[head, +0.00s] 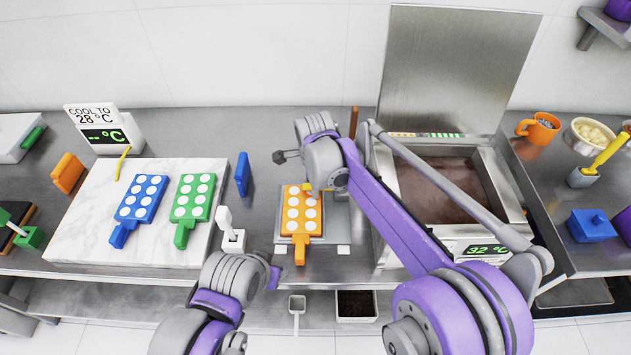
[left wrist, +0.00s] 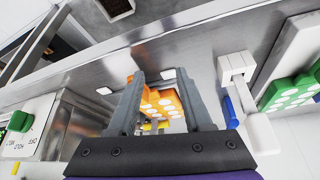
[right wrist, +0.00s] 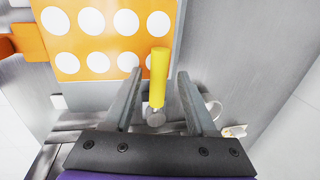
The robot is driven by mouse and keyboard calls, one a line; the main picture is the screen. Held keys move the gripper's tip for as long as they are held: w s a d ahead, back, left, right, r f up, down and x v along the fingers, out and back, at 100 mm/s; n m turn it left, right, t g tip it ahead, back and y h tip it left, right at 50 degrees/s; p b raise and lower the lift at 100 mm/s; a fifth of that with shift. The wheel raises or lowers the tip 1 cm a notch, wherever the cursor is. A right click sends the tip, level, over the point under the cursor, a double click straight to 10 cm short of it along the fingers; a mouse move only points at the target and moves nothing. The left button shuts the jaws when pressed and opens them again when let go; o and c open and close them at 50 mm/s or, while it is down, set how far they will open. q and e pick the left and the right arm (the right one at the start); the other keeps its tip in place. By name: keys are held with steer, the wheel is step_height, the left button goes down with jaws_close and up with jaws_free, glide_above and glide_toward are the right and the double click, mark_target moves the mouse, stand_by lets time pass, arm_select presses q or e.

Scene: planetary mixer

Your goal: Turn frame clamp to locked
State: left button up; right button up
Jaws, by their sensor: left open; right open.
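The frame clamp appears as a short yellow handle on a grey pivot (right wrist: 159,76) in the right wrist view, beside the orange mould (right wrist: 110,35). My right gripper (right wrist: 158,84) is open, with its fingers on either side of the yellow handle; contact cannot be told. In the head view the yellow handle (head: 308,188) shows at the back of the orange mould (head: 302,212), partly hidden by my right wrist. My left gripper (left wrist: 162,76) is open and empty; the orange mould (left wrist: 160,103) shows beyond its fingers.
A white lever (head: 230,230) stands left of the orange mould. Blue (head: 140,207) and green (head: 192,205) moulds lie on a marble slab (head: 75,235). A chocolate tank (head: 440,190) with a raised lid stands right. Some bare counter lies behind the slab.

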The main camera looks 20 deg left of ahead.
arm_select(q)
steer(key=shift+r, duration=0.25)
arm_select(e)
step_height(320, 180, up, 11)
steer(key=s, duration=0.2)
steer(key=shift+d+f, duration=0.15)
steer(key=shift+d, duration=0.1)
steer(key=shift+s+f, duration=0.1)
steer(key=shift+s, duration=0.05)
